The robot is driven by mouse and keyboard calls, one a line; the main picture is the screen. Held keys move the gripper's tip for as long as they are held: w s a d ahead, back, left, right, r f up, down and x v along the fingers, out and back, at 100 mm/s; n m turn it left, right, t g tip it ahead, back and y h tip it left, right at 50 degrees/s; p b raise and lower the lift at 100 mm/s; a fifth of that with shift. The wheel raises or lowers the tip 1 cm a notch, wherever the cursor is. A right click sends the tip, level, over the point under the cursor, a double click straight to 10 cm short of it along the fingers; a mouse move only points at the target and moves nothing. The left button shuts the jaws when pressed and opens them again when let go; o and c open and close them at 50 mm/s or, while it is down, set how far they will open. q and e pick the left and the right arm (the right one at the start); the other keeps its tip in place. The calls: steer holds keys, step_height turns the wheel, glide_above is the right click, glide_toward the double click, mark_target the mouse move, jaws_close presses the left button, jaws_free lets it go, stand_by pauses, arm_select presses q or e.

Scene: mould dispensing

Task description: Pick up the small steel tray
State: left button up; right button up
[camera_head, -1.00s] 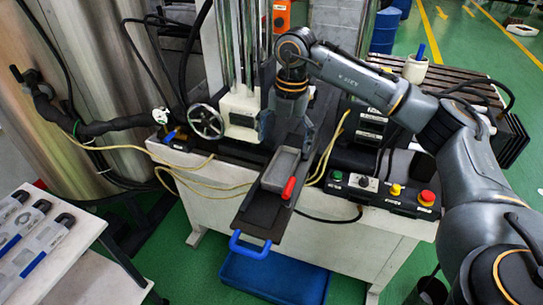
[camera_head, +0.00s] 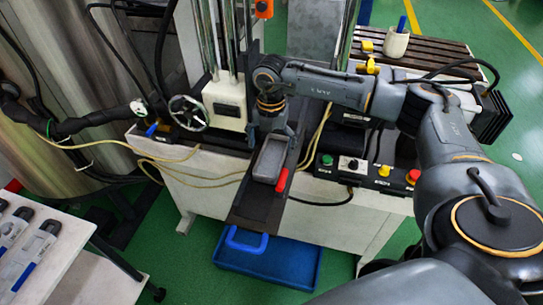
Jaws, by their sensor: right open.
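The small steel tray (camera_head: 269,160) is a shallow grey rectangular dish. It lies on a black slide plate (camera_head: 258,205) that sticks out from the machine toward me. A red handle (camera_head: 282,180) is at the right of the tray's near end. My right gripper (camera_head: 272,141) points down at the tray's far end, with its fingers open, one toward each side. The far end is partly hidden by the gripper, and I cannot tell whether the fingers touch it. My left gripper is not in view.
A control box (camera_head: 366,172) with buttons stands right of the plate. A handwheel (camera_head: 188,113) and yellow hoses are left. A white table (camera_head: 42,262) is at lower left.

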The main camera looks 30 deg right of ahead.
mark_target(272, 161)
steer(key=shift+s+f+p, duration=0.2)
steer(key=shift+f+p, duration=0.25)
steer(key=shift+f, duration=0.65)
steer(key=shift+d+f, duration=0.1)
steer(key=shift+f, duration=0.5)
steer(key=c, duration=1.4)
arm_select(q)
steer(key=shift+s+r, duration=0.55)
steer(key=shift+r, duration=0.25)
arm_select(e)
steer(key=shift+w+r, duration=0.1)
steer(key=shift+r, duration=0.05)
steer(key=shift+c, duration=0.3)
